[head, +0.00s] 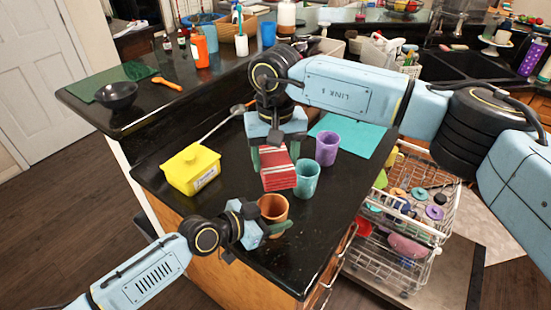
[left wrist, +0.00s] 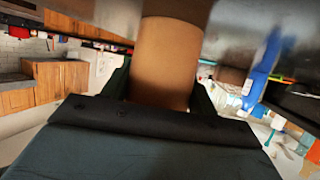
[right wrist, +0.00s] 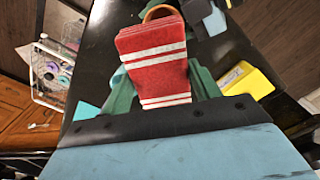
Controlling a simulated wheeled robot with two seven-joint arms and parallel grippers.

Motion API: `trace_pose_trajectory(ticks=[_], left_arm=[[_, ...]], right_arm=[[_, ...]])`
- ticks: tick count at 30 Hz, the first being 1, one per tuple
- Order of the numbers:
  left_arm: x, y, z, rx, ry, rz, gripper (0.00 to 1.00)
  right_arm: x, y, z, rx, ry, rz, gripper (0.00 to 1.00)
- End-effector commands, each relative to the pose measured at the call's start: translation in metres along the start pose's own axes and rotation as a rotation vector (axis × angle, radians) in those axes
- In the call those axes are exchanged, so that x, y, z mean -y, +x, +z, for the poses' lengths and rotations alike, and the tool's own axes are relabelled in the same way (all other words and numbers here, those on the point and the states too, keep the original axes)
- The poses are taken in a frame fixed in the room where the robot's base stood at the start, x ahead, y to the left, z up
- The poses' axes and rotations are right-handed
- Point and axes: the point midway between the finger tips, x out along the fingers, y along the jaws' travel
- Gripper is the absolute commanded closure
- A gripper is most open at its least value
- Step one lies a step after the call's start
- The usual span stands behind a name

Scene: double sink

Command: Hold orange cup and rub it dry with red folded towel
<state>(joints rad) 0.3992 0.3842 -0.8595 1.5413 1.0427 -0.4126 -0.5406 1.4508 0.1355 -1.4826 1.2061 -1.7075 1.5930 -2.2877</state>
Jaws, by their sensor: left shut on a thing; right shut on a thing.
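The orange cup (head: 272,208) is near the front edge of the black counter. My left gripper (head: 272,228) is shut on it, and the cup's brown side fills the middle of the left wrist view (left wrist: 168,62). The red folded towel (head: 278,169) with white stripes hangs from my right gripper (head: 274,146), which is shut on it. In the right wrist view the towel (right wrist: 155,62) points at the cup, whose rim (right wrist: 162,12) shows just beyond the towel's end. I cannot tell whether towel and cup touch.
A teal cup (head: 307,180) stands close beside the towel, with a purple cup (head: 327,148) behind it. A yellow box (head: 190,169) is at the left. An open dishwasher rack (head: 405,215) is at the right. The counter's front right is clear.

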Motion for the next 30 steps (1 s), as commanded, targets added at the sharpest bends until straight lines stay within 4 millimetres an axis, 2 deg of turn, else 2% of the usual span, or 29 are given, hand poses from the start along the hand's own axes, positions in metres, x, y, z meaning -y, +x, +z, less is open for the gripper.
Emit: trace_pose_trajectory(ticks=[8, 9, 14, 24, 30], left_arm=[[0.0, 0.0, 0.0, 0.0, 0.0, 0.0, 0.67], [0.0, 0.0, 0.0, 0.0, 0.0, 0.0, 0.38], [0.0, 0.0, 0.0, 0.0, 0.0, 0.0, 0.17], [0.0, -0.003, 0.0, 0.0, 0.0, 0.0, 0.16], [0.0, -0.028, 0.001, 0.001, 0.001, -0.001, 0.16]], right_arm=[[0.0, 0.0, 0.0, 0.0, 0.0, 0.0, 0.57], [0.0, 0.0, 0.0, 0.0, 0.0, 0.0, 0.57], [0.0, 0.0, 0.0, 0.0, 0.0, 0.0, 0.57], [0.0, 0.0, 0.0, 0.0, 0.0, 0.0, 0.57], [0.0, 0.0, 0.0, 0.0, 0.0, 0.0, 0.57]])
